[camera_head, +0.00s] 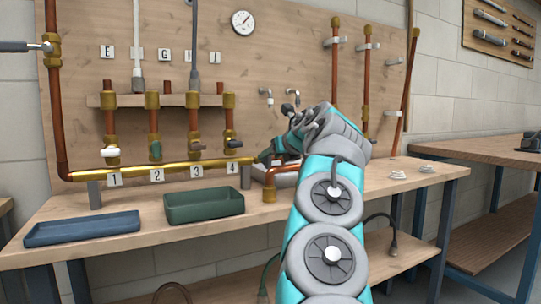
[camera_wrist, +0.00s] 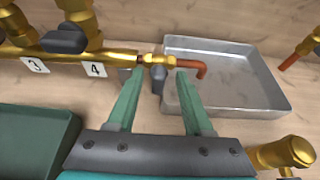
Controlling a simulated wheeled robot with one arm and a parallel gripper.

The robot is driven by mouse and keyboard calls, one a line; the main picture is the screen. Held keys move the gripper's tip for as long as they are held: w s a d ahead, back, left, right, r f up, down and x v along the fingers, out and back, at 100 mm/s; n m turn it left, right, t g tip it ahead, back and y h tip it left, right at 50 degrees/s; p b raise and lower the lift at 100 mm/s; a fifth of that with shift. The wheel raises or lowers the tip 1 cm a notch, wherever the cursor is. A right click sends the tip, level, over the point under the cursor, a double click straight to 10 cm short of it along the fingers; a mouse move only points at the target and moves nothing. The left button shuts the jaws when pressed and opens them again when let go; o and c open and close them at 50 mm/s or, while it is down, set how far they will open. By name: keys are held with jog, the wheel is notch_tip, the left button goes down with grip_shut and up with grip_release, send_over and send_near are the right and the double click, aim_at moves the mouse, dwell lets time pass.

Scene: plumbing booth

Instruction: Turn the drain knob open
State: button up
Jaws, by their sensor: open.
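The drain knob (camera_wrist: 157,80) looks like a small dark grey handle below the brass fitting at the manifold's right end, past label 4. A short copper spout (camera_wrist: 199,67) bends from that fitting over a grey metal tray (camera_wrist: 262,98). My gripper (camera_wrist: 159,76) is open, with its green fingertips on either side of the knob. I cannot tell whether either finger touches it. In the head view my gripper (camera_head: 270,157) is at the manifold's right end, and my arm and gripper hide the knob.
The brass manifold (camera_head: 205,165) carries several valves above labels 1 to 4. A green bin (camera_head: 205,208) and a blue tray (camera_head: 82,229) sit at the bench front. A brass elbow (camera_wrist: 283,155) stands close to my gripper's right. White discs (camera_head: 398,175) lie on the bench's right.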

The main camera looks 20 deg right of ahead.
jog(key=shift+w+f, duration=0.2)
jog(key=shift+w, duration=0.3)
jog(key=shift+c, duration=0.3)
grip_shut()
